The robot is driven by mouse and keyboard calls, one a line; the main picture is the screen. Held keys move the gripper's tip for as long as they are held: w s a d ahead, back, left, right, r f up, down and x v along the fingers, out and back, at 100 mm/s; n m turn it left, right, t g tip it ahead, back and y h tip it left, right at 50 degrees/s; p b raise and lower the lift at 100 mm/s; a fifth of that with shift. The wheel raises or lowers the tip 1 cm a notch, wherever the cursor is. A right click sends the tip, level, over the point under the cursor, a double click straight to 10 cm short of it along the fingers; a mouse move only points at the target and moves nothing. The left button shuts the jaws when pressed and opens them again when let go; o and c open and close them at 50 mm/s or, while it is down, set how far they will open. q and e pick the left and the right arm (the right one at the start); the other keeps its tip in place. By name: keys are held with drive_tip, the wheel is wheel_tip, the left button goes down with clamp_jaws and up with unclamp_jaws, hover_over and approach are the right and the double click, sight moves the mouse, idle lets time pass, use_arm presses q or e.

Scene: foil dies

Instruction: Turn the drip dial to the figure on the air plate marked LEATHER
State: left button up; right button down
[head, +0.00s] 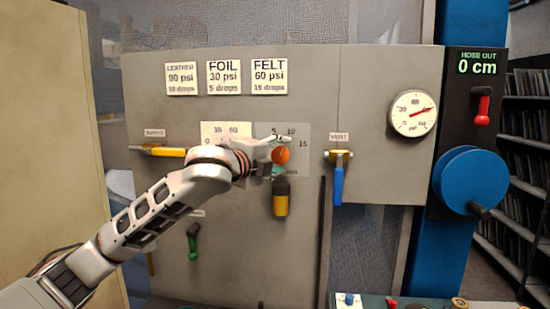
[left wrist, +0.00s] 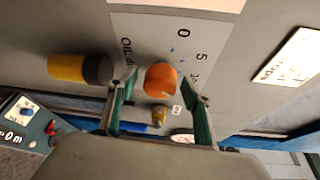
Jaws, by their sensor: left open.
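The drip dial is an orange knob (head: 281,156) on a grey scale plate (head: 300,165) with figures including 5, 10 and 15. The LEATHER plate (head: 181,79) at upper left appears to read 90 psi and 10 drops. My left gripper (head: 277,155) is at the knob. In the left wrist view the orange knob (left wrist: 161,79) shows between the tips of my two open green fingers (left wrist: 158,92), with gaps on both sides. Where the dial's pointer stands cannot be told. My right gripper is not in view.
A yellow and dark cylinder (head: 281,198) hangs just below the knob. A blue-handled VENT valve (head: 338,182) is to the right, a yellow-handled valve (head: 165,151) to the left. FOIL (head: 224,77) and FELT (head: 269,77) plates, a gauge (head: 412,113) and a blue reel (head: 470,181) are also there.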

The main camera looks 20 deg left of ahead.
use_arm(q)
drive_tip(key=s+a+r, duration=0.1)
drive_tip(key=s, duration=1)
drive_tip(key=shift+s+a, duration=0.35)
drive_tip(key=shift+s, duration=0.05)
